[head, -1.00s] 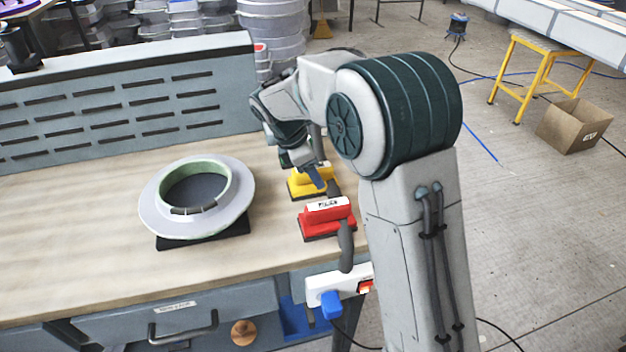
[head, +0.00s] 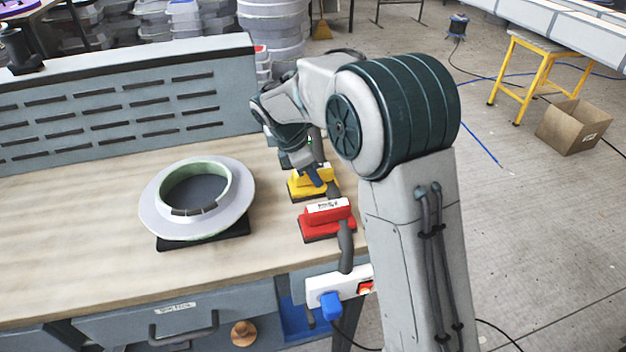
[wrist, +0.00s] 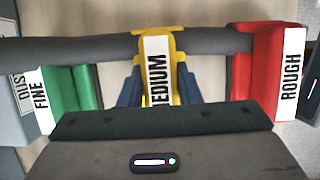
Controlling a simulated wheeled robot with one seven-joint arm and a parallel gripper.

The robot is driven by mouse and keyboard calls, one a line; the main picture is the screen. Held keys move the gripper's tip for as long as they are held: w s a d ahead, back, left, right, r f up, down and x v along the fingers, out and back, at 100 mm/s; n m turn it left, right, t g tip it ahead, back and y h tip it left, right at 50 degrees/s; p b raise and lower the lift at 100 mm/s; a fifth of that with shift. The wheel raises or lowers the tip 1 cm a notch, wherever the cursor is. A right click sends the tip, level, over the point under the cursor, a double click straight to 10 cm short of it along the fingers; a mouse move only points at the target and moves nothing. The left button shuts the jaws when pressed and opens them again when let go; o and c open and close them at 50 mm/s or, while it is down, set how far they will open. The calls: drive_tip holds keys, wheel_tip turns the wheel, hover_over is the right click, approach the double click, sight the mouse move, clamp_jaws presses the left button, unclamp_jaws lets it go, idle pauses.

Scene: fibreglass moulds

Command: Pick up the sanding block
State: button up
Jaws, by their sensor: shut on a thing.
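A yellow sanding block labelled "MEDIUM" (wrist: 157,70) is in the middle of the wrist view. In the head view the yellow block (head: 326,187) is near the bench's right end. My gripper (wrist: 159,88) has its blue fingers on either side of the yellow block and is shut on it. It also shows in the head view (head: 314,176), pointing down. The block still appears at bench level; I cannot tell if it is clear of the top. A red block labelled "ROUGH" (wrist: 290,65) is to the right, and a green block labelled "FINE" (wrist: 62,90) to the left.
The red block (head: 325,213) sits close in front of the yellow one. A grey hose-like bar (wrist: 215,40) runs across behind the labels. A ring-shaped mould (head: 243,200) stands to the left on the wooden bench (head: 70,230). A slotted panel (head: 120,105) bounds the back.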

wheel_tip(320, 180, up, 5)
drive_tip(key=shift+f, duration=0.15)
drive_tip(key=s+d+r, duration=0.5)
drive_tip(key=d+r, duration=0.1)
drive_tip(key=d, duration=0.4)
drive_tip(key=shift+s+d+r+b, duration=0.15)
drive_tip(key=shift+s+r+b, duration=0.05)
drive_tip(key=shift+r+b, duration=0.15)
drive_tip(key=shift+o, duration=1)
